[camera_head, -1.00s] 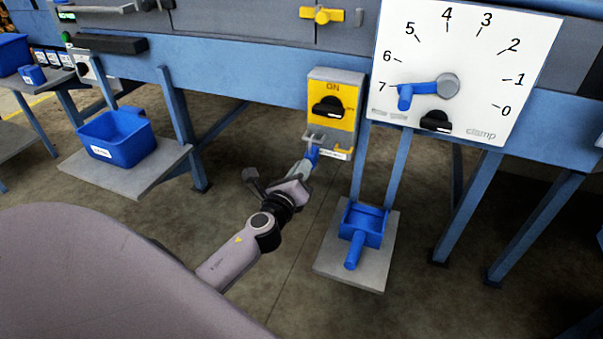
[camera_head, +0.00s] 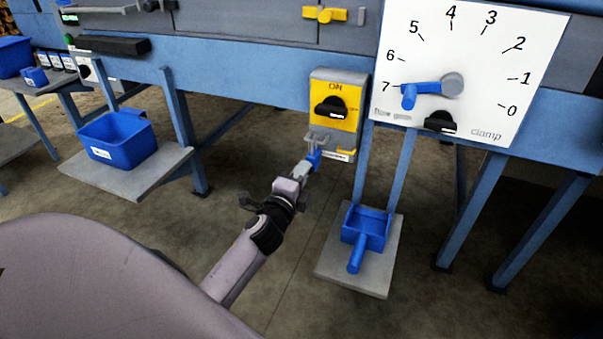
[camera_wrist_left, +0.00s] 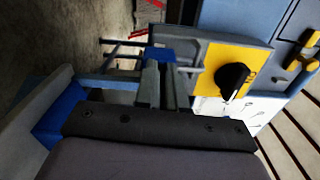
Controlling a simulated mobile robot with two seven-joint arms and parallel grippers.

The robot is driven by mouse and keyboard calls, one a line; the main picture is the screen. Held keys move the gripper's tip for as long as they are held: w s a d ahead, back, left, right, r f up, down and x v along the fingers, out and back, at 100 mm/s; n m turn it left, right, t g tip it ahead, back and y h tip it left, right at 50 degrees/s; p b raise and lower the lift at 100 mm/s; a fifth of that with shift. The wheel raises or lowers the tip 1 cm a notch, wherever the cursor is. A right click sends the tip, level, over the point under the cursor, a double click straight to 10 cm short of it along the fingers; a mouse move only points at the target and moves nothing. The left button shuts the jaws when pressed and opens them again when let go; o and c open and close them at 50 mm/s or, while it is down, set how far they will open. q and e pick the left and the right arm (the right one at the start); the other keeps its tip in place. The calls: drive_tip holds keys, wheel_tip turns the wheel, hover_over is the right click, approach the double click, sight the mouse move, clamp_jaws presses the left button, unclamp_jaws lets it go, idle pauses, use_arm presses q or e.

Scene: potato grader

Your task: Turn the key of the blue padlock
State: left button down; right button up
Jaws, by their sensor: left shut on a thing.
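The blue padlock (camera_head: 315,159) hangs from the grey hasp under the yellow switch box (camera_head: 347,92). It also shows in the left wrist view as a blue block (camera_wrist_left: 155,55) just beyond the fingertips. My left gripper (camera_head: 306,168) comes up from below and is at the padlock's lower side. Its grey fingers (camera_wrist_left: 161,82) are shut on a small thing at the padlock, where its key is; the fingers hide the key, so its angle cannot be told. The black knob (camera_head: 331,107) on the box points sideways below the word ON. My right gripper is not in view.
A white clamp dial (camera_head: 480,60) with a blue handle hangs to the right. A blue bin (camera_head: 118,140) stands on a shelf at left. Blue frame legs stand around; the floor before them is clear.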

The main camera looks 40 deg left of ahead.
use_arm(q)
drive_tip(key=shift+n, duration=0.6)
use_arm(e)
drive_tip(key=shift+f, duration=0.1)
use_arm(q)
drive_tip(key=c, duration=1.2)
unclamp_jaws()
drive_tip(key=shift+p+v, duration=0.4)
drive_tip(key=shift+v, duration=3.2)
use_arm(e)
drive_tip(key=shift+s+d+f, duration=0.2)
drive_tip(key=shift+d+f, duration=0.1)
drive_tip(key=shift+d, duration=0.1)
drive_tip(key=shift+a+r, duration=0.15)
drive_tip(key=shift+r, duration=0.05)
